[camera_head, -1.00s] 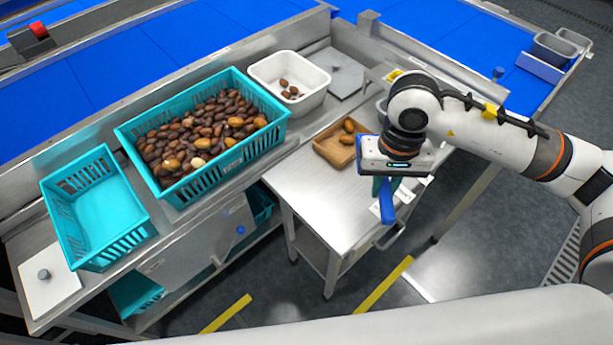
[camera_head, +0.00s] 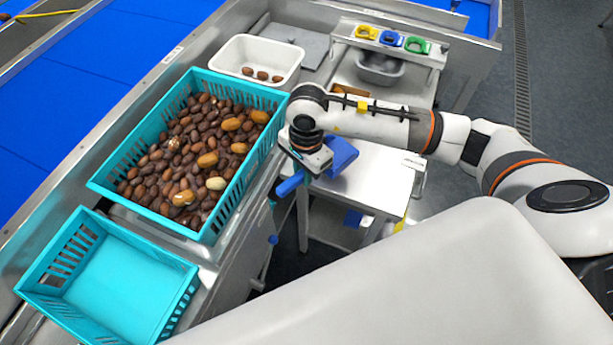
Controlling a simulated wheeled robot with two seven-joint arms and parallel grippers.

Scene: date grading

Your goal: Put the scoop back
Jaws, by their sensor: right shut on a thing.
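The blue scoop (camera_head: 342,156) is in my right gripper (camera_head: 303,172), over the left end of the small steel table. Its wide part sticks out to the right of the gripper and its handle to the lower left. The fingers are mostly hidden by the wrist. A raised rack (camera_head: 344,32) at the back has yellow, blue (camera_head: 391,39) and green holders; the scoop is well in front of it. My left gripper is out of view.
A teal crate (camera_head: 103,189) full of dates stands left of the gripper, with an empty teal crate (camera_head: 30,290) in front. A white tub (camera_head: 240,50) holds a few dates. A grey bin (camera_head: 380,68) sits under the rack. The steel table (camera_head: 380,180) looks clear on the right.

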